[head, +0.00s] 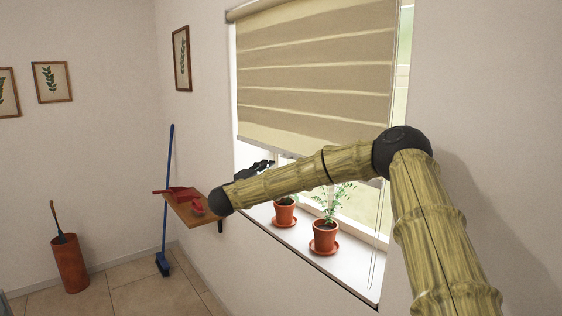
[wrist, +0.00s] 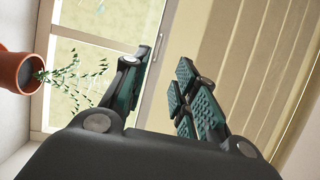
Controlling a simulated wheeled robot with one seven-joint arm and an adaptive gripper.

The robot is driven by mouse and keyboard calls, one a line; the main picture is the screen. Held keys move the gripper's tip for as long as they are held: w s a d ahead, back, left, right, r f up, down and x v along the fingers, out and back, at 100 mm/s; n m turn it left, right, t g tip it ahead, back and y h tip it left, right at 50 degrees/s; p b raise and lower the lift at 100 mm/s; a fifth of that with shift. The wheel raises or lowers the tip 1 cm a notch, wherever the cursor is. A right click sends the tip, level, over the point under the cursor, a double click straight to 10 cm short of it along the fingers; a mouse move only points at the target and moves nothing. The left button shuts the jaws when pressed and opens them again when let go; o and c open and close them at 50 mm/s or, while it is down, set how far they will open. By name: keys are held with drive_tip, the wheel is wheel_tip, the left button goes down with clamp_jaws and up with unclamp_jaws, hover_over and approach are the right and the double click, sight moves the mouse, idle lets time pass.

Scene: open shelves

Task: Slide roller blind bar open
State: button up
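The beige striped roller blind (head: 315,75) hangs partly down over the window. Its bottom bar (head: 300,153) slopes across the picture just above my forearm, which hides part of it. My dark gripper (head: 257,167) is near the bar's left part, a little below it. In the wrist view the blind (wrist: 255,60) fills the right side, turned sideways. There my gripper (wrist: 160,88) is open, with a gap between its green-padded fingers. Nothing shows held between them. The right finger overlaps the blind's lower edge; I cannot tell whether it touches.
Potted plants (head: 325,236) stand on the white window sill (head: 345,272) below my arm; one pot also shows in the wrist view (wrist: 14,70). A wooden wall shelf (head: 190,213) holds a red dustpan (head: 178,193). A thin cord (head: 376,240) hangs right of the blind.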

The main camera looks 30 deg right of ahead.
sight(283, 157)
drive_tip(key=p+x, duration=0.4)
drive_tip(key=x, duration=0.5)
drive_tip(key=shift+d+r, duration=0.1)
drive_tip(key=shift+r, duration=0.05)
drive_tip(key=shift+w+d+p, duration=0.35)
drive_tip(key=shift+d+p, duration=0.05)
drive_tip(key=shift+d, duration=0.15)
clamp_jaws()
